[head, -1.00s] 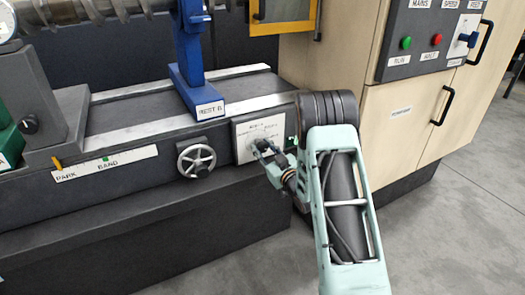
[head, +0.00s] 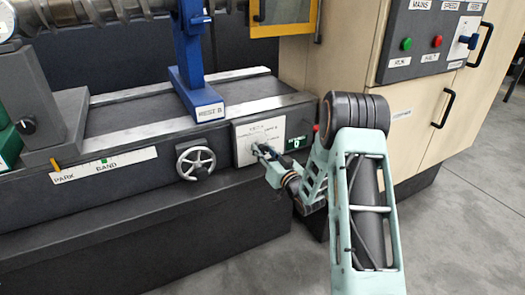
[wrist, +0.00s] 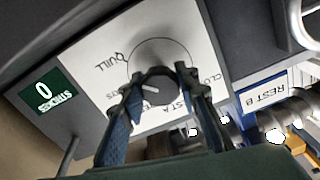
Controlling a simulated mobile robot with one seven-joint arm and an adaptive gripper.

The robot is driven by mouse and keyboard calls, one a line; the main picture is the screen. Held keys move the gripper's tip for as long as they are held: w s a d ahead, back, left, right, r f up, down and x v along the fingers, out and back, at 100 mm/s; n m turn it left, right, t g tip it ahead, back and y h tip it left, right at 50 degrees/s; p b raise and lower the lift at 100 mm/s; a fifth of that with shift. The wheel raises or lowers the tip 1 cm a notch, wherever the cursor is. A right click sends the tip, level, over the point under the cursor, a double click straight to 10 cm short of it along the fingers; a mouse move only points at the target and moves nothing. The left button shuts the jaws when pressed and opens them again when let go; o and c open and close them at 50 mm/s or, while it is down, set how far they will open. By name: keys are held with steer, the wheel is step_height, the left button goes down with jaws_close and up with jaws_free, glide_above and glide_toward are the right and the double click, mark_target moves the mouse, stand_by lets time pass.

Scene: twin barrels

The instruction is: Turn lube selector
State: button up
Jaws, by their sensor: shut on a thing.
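The lube selector is a dark round knob (wrist: 155,88) with a white pointer line, on a white dial plate (wrist: 190,40) printed with labels such as QUILL. In the head view the plate (head: 248,134) is on the front of the dark machine bed, and the knob is mostly hidden by my gripper. My gripper (wrist: 160,100) is shut on the knob, one finger on each side, and it reaches the plate from the right in the head view (head: 262,152). Some dial lettering is hidden behind the fingers.
A handwheel (head: 196,163) is left of the dial. The blue REST B support (head: 190,60) stands above on the bed. A beige cabinet (head: 415,125) with buttons is at the right. Grey floor is open there.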

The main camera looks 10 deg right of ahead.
steer(key=shift+f, duration=0.1)
steer(key=o, duration=1.2)
steer(key=shift+c, duration=0.2)
steer(key=v, duration=1.2)
